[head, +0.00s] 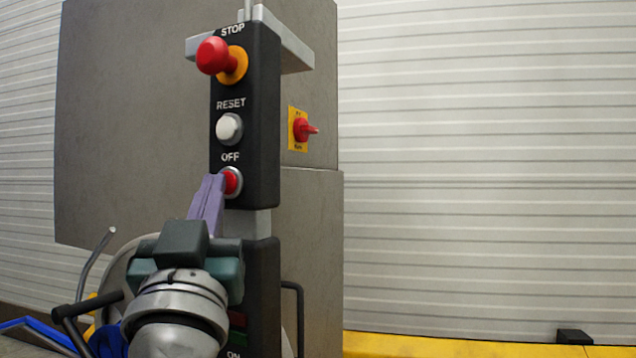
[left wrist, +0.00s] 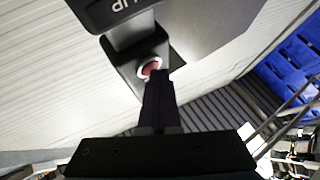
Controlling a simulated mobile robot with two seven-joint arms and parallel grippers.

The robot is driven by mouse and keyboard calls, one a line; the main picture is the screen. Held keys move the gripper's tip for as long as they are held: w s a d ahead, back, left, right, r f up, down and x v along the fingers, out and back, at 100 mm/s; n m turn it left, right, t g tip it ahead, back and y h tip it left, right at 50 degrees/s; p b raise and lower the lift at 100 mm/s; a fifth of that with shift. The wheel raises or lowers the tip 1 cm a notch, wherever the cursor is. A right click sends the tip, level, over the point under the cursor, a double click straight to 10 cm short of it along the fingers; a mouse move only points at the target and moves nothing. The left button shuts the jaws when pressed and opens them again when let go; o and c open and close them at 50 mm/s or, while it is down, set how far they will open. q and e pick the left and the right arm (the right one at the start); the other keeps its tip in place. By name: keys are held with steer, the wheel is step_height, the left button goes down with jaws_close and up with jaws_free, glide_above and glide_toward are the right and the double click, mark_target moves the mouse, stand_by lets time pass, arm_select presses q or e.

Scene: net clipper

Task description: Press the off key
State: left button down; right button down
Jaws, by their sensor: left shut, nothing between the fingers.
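The off key is a red button (head: 232,181) in a pale ring, under the word OFF on the black control panel (head: 263,120). A red button in a pale ring also shows in the left wrist view (left wrist: 151,67), partly covered by my fingers. My left gripper (head: 217,180) is shut and empty, its purple fingers pointing up at the off key. Its fingertips overlap the key's left edge in the head view. They also lie over the button in the left wrist view (left wrist: 157,74). I cannot tell whether they touch it. My right gripper is not in view.
Above the off key are a white RESET button (head: 229,128) and a red STOP knob (head: 213,56). A red rotary switch (head: 303,130) on a yellow plate sits to the right, on the grey machine housing (head: 130,120). A lower black panel (head: 262,290) carries the word ON.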

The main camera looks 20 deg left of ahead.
arm_select(q)
steer(key=shift+s, duration=0.15)
steer(key=shift+s+p, duration=0.55)
steer(key=shift+s, duration=0.15)
steer(key=s, duration=0.1)
steer(key=s+p, duration=0.1)
steer(key=s, duration=0.1)
steer(key=s+p, duration=0.1)
steer(key=s, duration=0.1)
steer(key=shift+a, duration=0.25)
stand_by(0.6)
